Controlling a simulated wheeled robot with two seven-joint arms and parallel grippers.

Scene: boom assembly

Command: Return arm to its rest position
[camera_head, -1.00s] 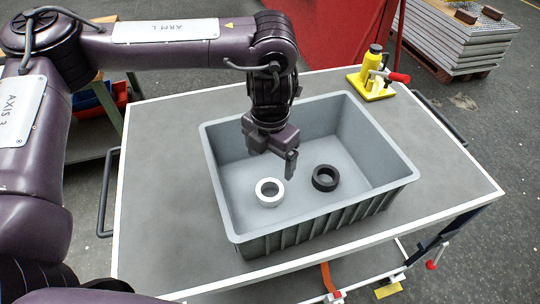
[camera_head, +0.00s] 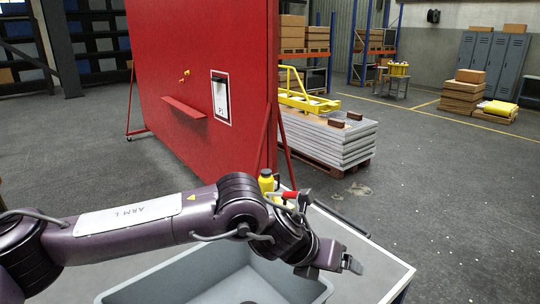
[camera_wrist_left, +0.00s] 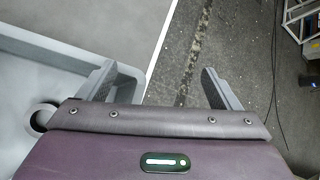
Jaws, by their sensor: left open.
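My left arm comes in from the left in the head view. Its gripper (camera_head: 350,264) hangs above the right part of the cart top, beside the grey bin (camera_head: 200,287). In the left wrist view the gripper (camera_wrist_left: 160,88) has its two fingers wide apart with nothing between them. The bin's rim (camera_wrist_left: 55,42) lies below the left finger, and the cart's white edge (camera_wrist_left: 160,42) runs between the fingers. A ring (camera_wrist_left: 43,118) shows partly in the bin, cut by the gripper body. My right gripper is not in view.
A yellow jack (camera_head: 266,181) with a red handle stands at the cart's back, close behind my arm. A red panel (camera_head: 205,80) on a stand is beyond it. A pallet of stacked plates (camera_head: 325,138) is behind right. The floor at right is open.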

